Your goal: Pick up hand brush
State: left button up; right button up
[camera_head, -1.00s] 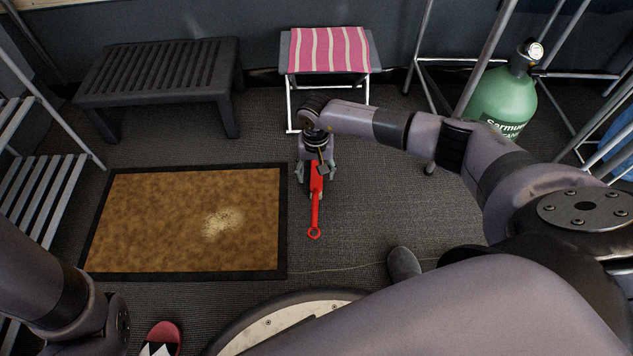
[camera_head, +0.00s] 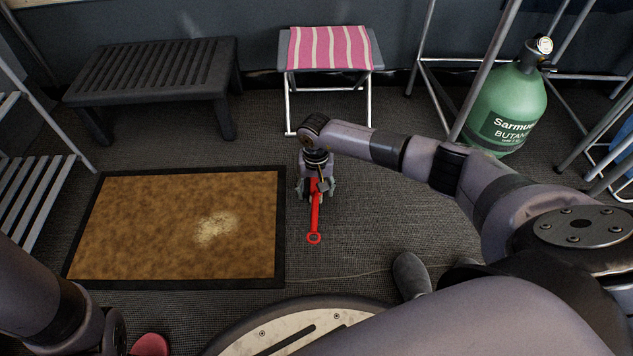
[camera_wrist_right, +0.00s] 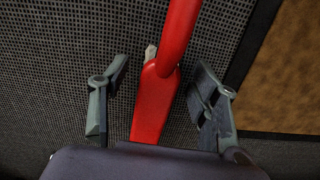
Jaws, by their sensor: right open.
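The red hand brush (camera_head: 315,217) lies on the dark carpet just right of the brown mat, its ring-ended handle toward me. My right gripper (camera_head: 316,188) is over its far end and hides part of it. In the right wrist view the red brush (camera_wrist_right: 155,100) lies between the two spread fingers of my right gripper (camera_wrist_right: 160,108), with a gap on each side. My left arm shows at the lower left of the head view, but its gripper is out of frame.
A brown mat with a black border (camera_head: 112,230) lies left of the brush. A black slatted bench (camera_head: 150,75), a stool with a pink striped cloth (camera_head: 330,48) and a green gas bottle (camera_head: 505,105) stand behind. A dark shoe (camera_head: 411,275) lies at the near right. Carpet right of the brush is clear.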

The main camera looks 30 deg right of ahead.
jog(key=shift+c, duration=0.2)
jog(key=shift+r, duration=0.1)
grip_shut()
dwell(0.4)
